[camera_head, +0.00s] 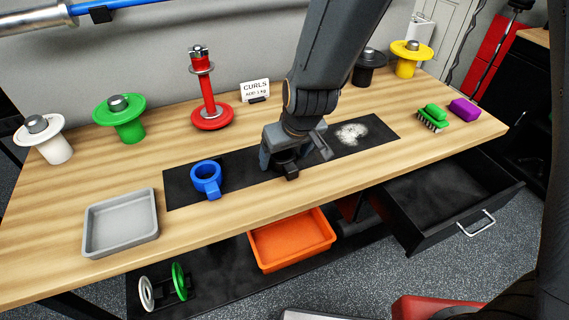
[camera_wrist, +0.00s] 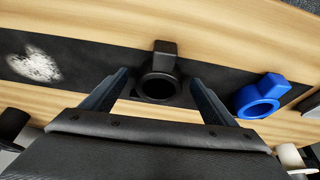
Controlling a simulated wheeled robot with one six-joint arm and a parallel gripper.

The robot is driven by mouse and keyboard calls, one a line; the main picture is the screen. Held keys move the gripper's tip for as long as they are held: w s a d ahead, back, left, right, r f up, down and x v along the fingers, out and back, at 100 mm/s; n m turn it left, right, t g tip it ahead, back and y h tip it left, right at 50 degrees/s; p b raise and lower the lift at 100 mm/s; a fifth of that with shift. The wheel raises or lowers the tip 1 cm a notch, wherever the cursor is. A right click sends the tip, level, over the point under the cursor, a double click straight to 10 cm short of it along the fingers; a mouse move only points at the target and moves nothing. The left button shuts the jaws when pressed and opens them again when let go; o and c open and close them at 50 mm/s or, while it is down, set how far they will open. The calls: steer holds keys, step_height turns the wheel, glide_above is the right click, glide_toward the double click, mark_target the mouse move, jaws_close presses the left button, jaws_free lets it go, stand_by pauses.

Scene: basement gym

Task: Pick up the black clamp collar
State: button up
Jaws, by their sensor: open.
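The black clamp collar (camera_wrist: 158,72) is a dark ring with a block-like lug, lying on the black mat in the wrist view. My gripper (camera_wrist: 160,90) is open, with one finger on each side of the collar. Clear gaps show between the fingers and the ring. In the head view my gripper (camera_head: 290,155) is over the middle of the mat and hides most of the collar (camera_head: 289,171); only a dark part shows below the fingers.
A blue clamp collar (camera_head: 206,179) stands on the black mat (camera_head: 240,180) left of my gripper. White powder (camera_head: 352,133) lies to its right. A grey tray (camera_head: 121,222) is at front left. A red post (camera_head: 210,105) stands behind. An open drawer (camera_head: 445,200) juts out at the right.

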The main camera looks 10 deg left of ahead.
steer(key=shift+w+a+f, duration=0.15)
steer(key=shift+w+f, duration=0.05)
steer(key=shift+f, duration=0.35)
steer(key=c, duration=1.2)
steer(key=shift+r, duration=0.15)
steer(key=shift+c, duration=0.2)
